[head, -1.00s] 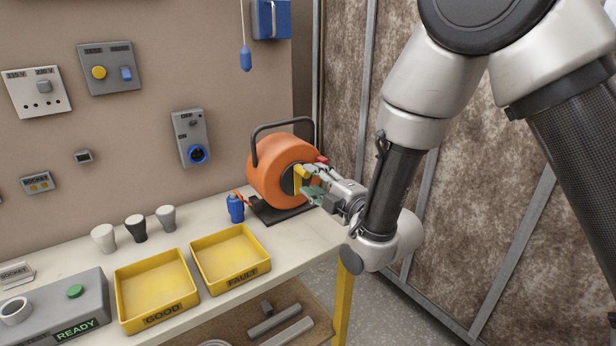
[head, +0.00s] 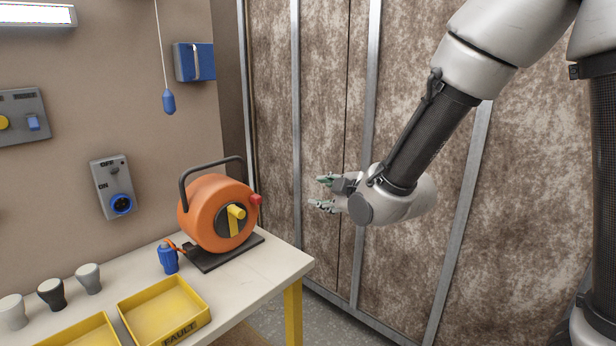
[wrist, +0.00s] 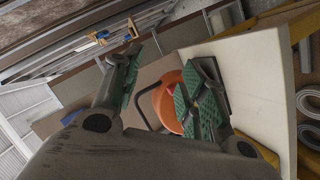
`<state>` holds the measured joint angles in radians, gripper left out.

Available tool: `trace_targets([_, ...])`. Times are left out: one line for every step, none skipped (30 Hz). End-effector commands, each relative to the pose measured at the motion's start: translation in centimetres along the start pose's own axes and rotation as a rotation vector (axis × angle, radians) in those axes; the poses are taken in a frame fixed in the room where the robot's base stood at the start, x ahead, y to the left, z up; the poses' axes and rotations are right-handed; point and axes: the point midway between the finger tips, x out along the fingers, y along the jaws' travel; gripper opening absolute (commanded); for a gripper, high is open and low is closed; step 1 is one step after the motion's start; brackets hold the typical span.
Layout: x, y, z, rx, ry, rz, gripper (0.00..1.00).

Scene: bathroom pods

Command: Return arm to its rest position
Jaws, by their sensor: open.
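My gripper (head: 322,193) is open and empty in the head view, in the air to the right of the bench and the orange cable reel. Its two green-padded fingers stand apart in the wrist view (wrist: 160,85). My arm comes down from the upper right to it. The orange reel (head: 200,214) stands on a dark base at the bench's right end, with a yellow handle and a red knob on its face. It also shows in the wrist view (wrist: 167,105), behind the fingers and partly hidden by them.
The bench (head: 262,281) holds a blue plug (head: 168,258), several small cups and a yellow tray marked FAULT (head: 188,332). A blue pendant (head: 168,102) hangs by the wall. A brown panelled wall (head: 330,130) stands behind my arm. Grey coils (wrist: 308,105) show at the wrist view's right.

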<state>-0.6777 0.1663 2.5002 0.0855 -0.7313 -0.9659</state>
Motion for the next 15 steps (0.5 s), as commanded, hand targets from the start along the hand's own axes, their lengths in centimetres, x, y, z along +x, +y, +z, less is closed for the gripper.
trace_targets([-2.4, 2.5, 2.1, 0.096, -0.069, -0.008, 0.42])
trace_targets([-3.8, 3.4, 3.4, 0.16, -0.116, -0.022, 0.42])
trace_targets([-6.0, 4.5, 5.1, 0.246, -0.179, -0.037, 0.42])
trace_targets([-7.7, 5.1, 6.3, 0.311, -0.227, -0.047, 0.42])
trace_targets([-9.6, 5.7, 7.5, 0.376, -0.276, -0.055, 0.42])
trace_targets([-12.3, 6.2, 9.0, 0.465, -0.342, -0.061, 0.42])
trace_targets([-14.4, 6.5, 10.0, 0.532, -0.392, -0.062, 0.42])
trace_targets([-16.6, 6.6, 11.0, 0.6, -0.442, -0.061, 0.42])
trace_targets([-19.7, 6.5, 12.1, 0.69, -0.51, -0.059, 0.42])
trace_targets([-22.0, 6.3, 12.9, 0.756, -0.561, -0.054, 0.42])
trace_targets([-24.3, 6.0, 13.5, 0.822, -0.61, -0.046, 0.42])
trace_targets([-27.2, 5.4, 14.2, 0.906, -0.673, -0.034, 0.42])
trace_targets([-29.2, 4.9, 14.6, 0.964, -0.717, -0.025, 0.42])
trace_targets([-31.1, 4.4, 14.8, 1.018, -0.759, -0.015, 0.42])
trace_targets([-33.4, 3.6, 15.1, 1.084, -0.808, -0.001, 0.42])
